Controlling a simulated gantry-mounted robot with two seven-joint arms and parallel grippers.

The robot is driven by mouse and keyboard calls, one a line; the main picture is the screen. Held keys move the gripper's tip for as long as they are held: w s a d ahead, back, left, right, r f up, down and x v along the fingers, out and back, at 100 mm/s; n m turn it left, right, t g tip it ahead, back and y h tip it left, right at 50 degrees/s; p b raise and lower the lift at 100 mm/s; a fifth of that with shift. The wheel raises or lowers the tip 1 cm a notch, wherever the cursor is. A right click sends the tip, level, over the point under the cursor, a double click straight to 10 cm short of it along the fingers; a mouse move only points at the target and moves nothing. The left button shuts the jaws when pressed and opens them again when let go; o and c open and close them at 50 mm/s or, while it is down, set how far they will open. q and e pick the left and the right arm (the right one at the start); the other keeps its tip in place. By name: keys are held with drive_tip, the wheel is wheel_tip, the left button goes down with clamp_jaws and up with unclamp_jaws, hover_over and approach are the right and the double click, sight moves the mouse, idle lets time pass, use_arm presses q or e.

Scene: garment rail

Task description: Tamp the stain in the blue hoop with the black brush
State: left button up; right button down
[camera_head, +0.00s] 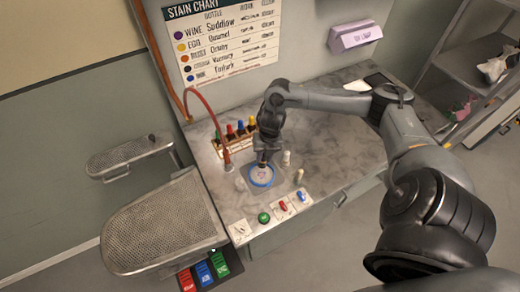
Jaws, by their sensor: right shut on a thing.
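The blue hoop (261,184) lies on a pale cloth on the grey counter, with a small stained area inside it. My right gripper (262,160) is above the upper part of the hoop, pointing down, and is shut on a small dark thing that looks like the black brush. The brush is mostly hidden by the gripper, and I cannot tell whether its bristles touch the cloth. My left gripper is not in view.
A wooden rack (235,142) of coloured bottles stands behind the hoop, beside a red hose (207,108). Small pale bottles (286,157) stand to the right. Buttons and switches (283,207) line the front edge. Perforated boards (165,228) are at left.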

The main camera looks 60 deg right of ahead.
sight(264, 165)
drive_tip(key=shift+f+b, duration=1.8)
drive_tip(key=shift+f, duration=0.35)
drive_tip(key=shift+f+b, duration=0.7)
drive_tip(key=shift+f, duration=0.2)
drive_tip(key=shift+f, duration=0.1)
drive_tip(key=shift+f+b, duration=0.65)
drive_tip(key=shift+f, duration=0.15)
drive_tip(key=shift+r, duration=0.1)
drive_tip(key=shift+r, duration=0.1)
